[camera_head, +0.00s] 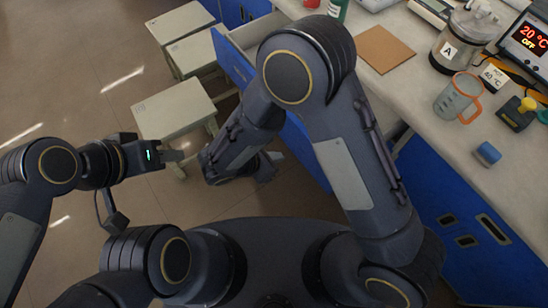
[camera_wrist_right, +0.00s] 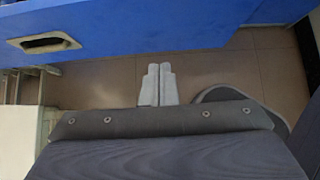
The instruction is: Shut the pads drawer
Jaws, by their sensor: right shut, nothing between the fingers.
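An open drawer with a blue front (camera_head: 234,62) juts out from under the bench at the top middle of the head view. Its pale inside shows, and my right arm hides part of it. I cannot read a label on it. My right gripper (camera_head: 268,166) hangs low beside the blue cabinet, below the drawer in the picture. In the right wrist view its fingers (camera_wrist_right: 157,85) are together and empty, apart from a blue front with a slot handle (camera_wrist_right: 44,42); I cannot tell whether this is the same drawer. My left gripper (camera_head: 176,156) is over the floor, its jaw opening unclear.
Pale stools (camera_head: 172,107) stand on the floor left of the drawer, one close to my left gripper. The bench top (camera_head: 424,130) holds a brown board (camera_head: 384,49), a beaker (camera_head: 457,98), a jar marked A and a blue block (camera_head: 487,154). Floor at far left is clear.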

